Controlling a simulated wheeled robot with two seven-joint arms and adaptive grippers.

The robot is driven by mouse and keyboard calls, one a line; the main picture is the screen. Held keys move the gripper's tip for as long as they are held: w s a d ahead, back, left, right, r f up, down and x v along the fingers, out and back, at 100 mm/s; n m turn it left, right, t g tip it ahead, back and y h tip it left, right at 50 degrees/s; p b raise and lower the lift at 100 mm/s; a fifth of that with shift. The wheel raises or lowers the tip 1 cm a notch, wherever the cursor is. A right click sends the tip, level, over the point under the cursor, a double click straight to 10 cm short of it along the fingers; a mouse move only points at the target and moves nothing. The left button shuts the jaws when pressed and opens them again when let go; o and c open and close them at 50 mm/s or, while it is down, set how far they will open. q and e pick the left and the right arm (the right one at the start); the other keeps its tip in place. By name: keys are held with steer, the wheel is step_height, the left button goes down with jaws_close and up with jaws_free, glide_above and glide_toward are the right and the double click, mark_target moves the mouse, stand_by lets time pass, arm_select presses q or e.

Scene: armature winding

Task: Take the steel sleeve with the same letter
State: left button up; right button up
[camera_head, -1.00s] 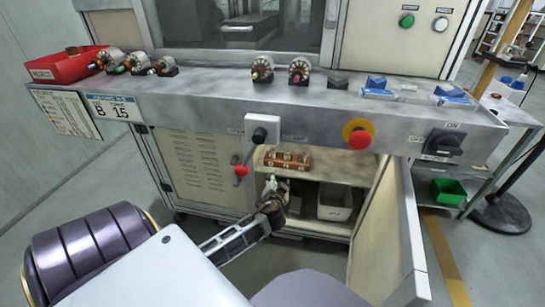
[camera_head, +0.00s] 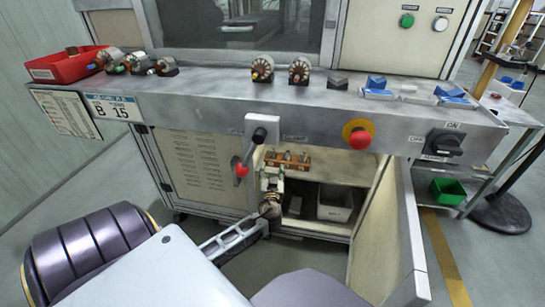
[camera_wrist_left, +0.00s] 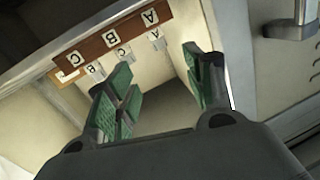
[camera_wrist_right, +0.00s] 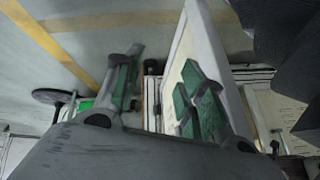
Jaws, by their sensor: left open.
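A brown wooden rack (camera_head: 287,165) stands on the shelf of the open cabinet with three small steel sleeves in it. In the left wrist view the rack (camera_wrist_left: 90,50) carries letter plates C, B, A from left to right. The sleeves in front show B (camera_wrist_left: 93,70), C (camera_wrist_left: 122,55) and A (camera_wrist_left: 156,40). A sign (camera_head: 112,108) on the bench front reads B 15. My left gripper (camera_head: 271,178) is open and empty, just in front of and below the rack; its fingers (camera_wrist_left: 160,78) stand apart. My right gripper (camera_wrist_right: 160,90) is open, near the cabinet door.
The cabinet door (camera_head: 388,235) stands open on the right. A grey bin (camera_head: 334,205) sits low inside the cabinet. Armatures, blue blocks and a red bin (camera_head: 65,67) stand on the bench.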

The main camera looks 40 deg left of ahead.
arm_select(q)
steer(key=shift+n, duration=0.8)
steer(key=b, duration=0.1)
glide_toward(273, 152)
steer(key=x, duration=0.3)
steer(key=shift+x, duration=0.9)
steer(key=shift+a+r, duration=0.1)
arm_select(e)
steer(key=f, duration=0.3)
steer(key=shift+a+f+t+y, duration=0.2)
steer(key=shift+a+t+y, duration=0.05)
steer(key=shift+t+y, duration=0.05)
arm_select(q)
steer(key=shift+b, duration=0.3)
